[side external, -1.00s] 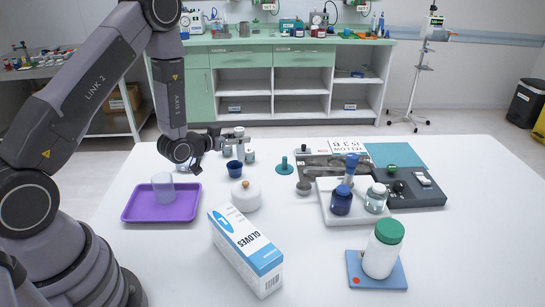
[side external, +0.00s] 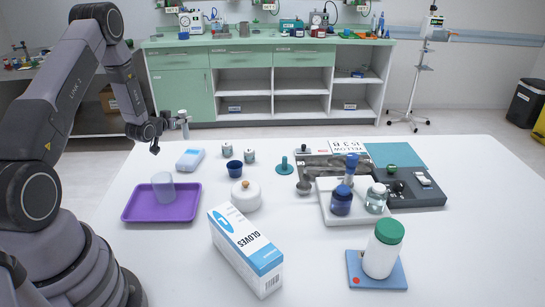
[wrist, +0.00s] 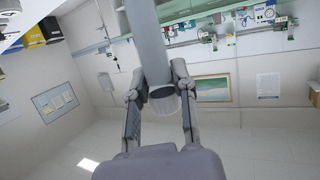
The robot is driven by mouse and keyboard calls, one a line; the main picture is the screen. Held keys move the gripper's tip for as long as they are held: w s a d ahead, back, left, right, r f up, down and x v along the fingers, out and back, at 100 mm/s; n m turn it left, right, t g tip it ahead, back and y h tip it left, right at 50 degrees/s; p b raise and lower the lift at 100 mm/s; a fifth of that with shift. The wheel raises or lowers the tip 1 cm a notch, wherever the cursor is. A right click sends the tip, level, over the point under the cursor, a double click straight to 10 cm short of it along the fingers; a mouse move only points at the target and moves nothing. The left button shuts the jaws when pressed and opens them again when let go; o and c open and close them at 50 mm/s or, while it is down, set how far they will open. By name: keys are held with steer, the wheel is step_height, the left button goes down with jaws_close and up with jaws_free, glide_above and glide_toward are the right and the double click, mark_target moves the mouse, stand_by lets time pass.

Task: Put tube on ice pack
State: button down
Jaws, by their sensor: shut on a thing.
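My gripper (side external: 170,123) is shut on a grey tube (side external: 184,124), raised above the back left of the table. In the wrist view, my gripper (wrist: 160,90) has its two fingers on either side of the tube (wrist: 149,45), which reaches up out of the picture. A small pale blue and white block (side external: 190,158), which looks like the ice pack, lies on the table below and slightly right of my gripper. Nothing lies on its visible top. The tube is well above it and apart from it.
A purple tray (side external: 135,213) holding a translucent cup (side external: 163,187) stands in front of the pale block. A glove box (side external: 243,247) lies nearer the front.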

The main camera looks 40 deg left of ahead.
mark_target(185, 137)
steer(key=shift+f, duration=3.15)
steer(key=shift+f, duration=0.15)
steer(key=c, duration=0.9)
jaws_free()
